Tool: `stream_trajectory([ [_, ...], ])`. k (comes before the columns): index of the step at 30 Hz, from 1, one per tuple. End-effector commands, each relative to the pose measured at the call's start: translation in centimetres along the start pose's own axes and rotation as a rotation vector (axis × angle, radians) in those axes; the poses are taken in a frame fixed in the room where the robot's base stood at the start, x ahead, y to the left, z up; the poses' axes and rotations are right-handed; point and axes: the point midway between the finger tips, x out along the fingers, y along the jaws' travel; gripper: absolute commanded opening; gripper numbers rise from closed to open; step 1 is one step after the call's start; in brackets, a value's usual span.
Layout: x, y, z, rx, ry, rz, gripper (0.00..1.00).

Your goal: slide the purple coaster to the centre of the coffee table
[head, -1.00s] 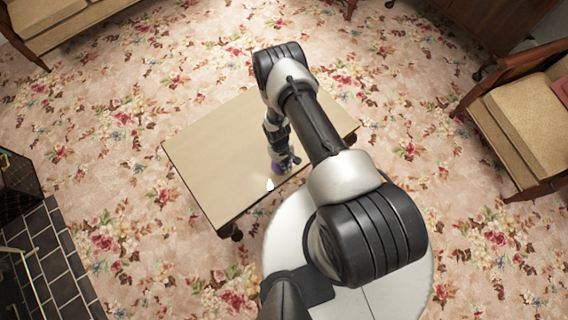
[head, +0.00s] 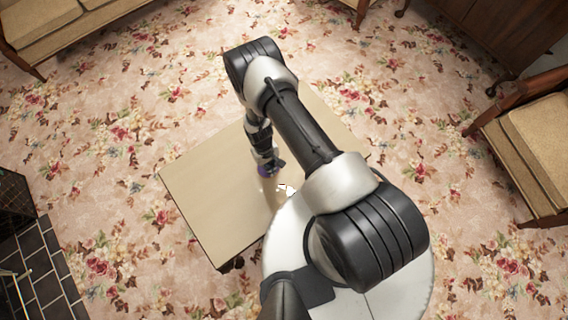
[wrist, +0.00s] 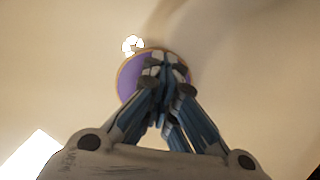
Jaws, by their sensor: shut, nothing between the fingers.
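The purple coaster (head: 263,171) lies flat on the tan coffee table (head: 205,205), inward from the near edge, mostly hidden by my gripper in the head view. In the wrist view the coaster (wrist: 130,80) is a purple disc with a tan rim. My gripper (wrist: 164,62) points down over it, its shut fingertips together over the disc with nothing between them. I cannot tell for certain whether the tips press on the disc. My gripper (head: 268,168) is over the table in the head view.
A bright white spot (head: 285,190) on the tabletop near the coaster may be glare. The left part of the table is bare. A wooden armchair (head: 530,150) stands at the right, a sofa (head: 50,35) at the upper left, and dark hearth tiles (head: 45,265) at the lower left.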

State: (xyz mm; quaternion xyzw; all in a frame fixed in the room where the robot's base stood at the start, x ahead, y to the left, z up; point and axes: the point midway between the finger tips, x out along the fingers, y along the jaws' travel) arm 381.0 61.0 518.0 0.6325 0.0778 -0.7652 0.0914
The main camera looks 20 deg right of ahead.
Motion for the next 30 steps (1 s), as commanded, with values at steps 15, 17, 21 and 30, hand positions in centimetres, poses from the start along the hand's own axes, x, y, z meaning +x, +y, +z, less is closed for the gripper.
stream_trajectory([
  [15, -0.1, 0.0, -3.9, 0.000, 0.023, 0.000, 0.00],
  [17, -0.1, 0.0, -3.9, 0.000, 0.023, 0.000, 0.00],
  [21, -0.6, 0.0, -3.9, 0.000, 0.024, 0.000, 0.00],
  [30, -1.5, 0.1, -3.8, 0.000, 0.023, 0.000, 0.00],
])
